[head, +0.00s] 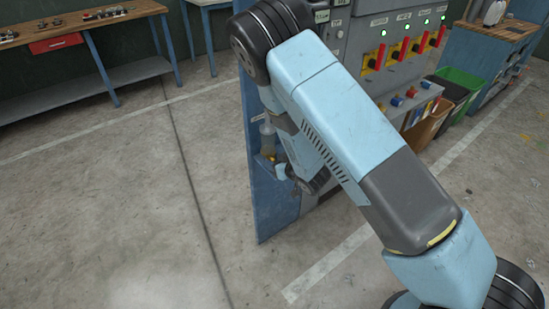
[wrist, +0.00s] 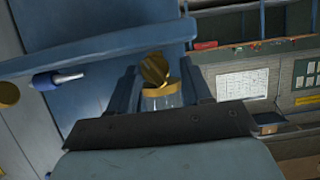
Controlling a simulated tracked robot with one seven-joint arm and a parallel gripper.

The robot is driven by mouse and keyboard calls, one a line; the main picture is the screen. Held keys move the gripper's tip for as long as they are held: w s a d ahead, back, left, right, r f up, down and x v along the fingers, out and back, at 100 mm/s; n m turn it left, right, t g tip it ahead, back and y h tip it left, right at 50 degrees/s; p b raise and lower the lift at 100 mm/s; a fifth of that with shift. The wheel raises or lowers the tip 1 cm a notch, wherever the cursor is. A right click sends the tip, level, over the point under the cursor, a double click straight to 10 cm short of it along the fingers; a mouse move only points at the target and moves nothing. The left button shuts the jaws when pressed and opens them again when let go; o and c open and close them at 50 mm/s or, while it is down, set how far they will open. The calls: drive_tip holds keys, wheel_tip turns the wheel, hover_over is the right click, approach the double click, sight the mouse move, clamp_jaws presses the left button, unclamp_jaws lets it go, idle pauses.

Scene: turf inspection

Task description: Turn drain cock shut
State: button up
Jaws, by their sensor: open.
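The brass drain cock (wrist: 155,68) shows in the wrist view, with a flattened brass handle. It stands out from a brass ring (wrist: 162,92) on a clear bowl (wrist: 163,102). My gripper (wrist: 158,72) is open, with one dark finger on each side of the cock. I cannot tell whether the fingers touch it. In the head view the bowl (head: 267,138) hangs on the side of the blue cabinet panel, with the brass cock (head: 270,157) beneath it. My arm reaches down to it there, and my fingers are too small and hidden to make out.
The blue panel (head: 274,205) stands close by the cock. The wrist view shows a blue bar (wrist: 100,50), a blue-sleeved metal pin (wrist: 58,79) and a brass knob (wrist: 8,95). A workbench (head: 75,30) stands at the left, bins (head: 460,85) at the right. Floor at left is clear.

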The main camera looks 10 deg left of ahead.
drive_tip(key=shift+w+a+f, duration=0.2)
drive_tip(key=shift+w+a, duration=0.1)
drive_tip(key=shift+w, duration=0.1)
drive_tip(key=shift+c, duration=0.5)
